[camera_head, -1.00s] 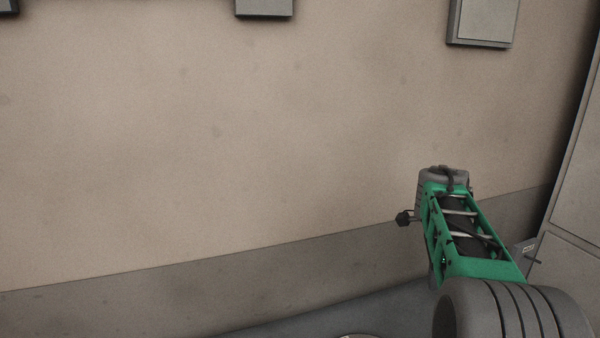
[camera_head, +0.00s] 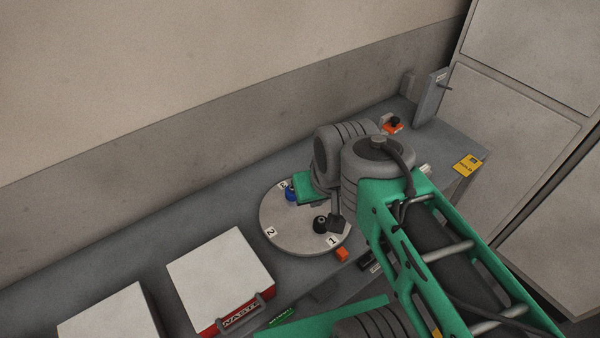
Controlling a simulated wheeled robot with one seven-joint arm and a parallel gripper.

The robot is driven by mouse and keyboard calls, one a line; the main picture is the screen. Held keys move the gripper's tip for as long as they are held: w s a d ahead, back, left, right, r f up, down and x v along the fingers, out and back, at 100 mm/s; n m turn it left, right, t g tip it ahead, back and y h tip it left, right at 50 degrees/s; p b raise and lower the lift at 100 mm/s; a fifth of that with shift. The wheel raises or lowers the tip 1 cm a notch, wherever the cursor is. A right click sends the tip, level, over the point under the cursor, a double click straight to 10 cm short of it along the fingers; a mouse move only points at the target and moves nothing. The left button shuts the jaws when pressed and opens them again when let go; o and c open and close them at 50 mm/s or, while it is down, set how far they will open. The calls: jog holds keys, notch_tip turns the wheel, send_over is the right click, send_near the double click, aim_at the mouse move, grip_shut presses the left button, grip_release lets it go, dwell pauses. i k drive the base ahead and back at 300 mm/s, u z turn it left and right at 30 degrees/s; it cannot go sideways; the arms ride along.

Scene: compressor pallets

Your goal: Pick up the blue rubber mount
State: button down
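The blue rubber mount (camera_head: 291,194) is a small blue piece near the upper left edge of a round grey disc (camera_head: 283,236). The disc carries number labels and lies on the grey bench. My arm reaches over the bench, its grey joints and a green part just right of the blue mount. A small dark shape, seemingly my gripper (camera_head: 337,222), shows below that green part over the disc. Its fingers cannot be made out. It appears apart from the blue mount, lower right of it in the picture.
A black mount (camera_head: 320,224) stands on the disc beside the dark shape. A white-topped red case (camera_head: 218,270) and another pale box (camera_head: 108,318) stand left on the bench. A red-orange button box (camera_head: 393,125) stands at the back. A tall grey cabinet (camera_head: 530,70) is at right.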

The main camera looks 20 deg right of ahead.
aim_at(290, 190)
jog(key=u, duration=3.4)
jog(key=k, duration=0.65)
jog(key=z, duration=0.15)
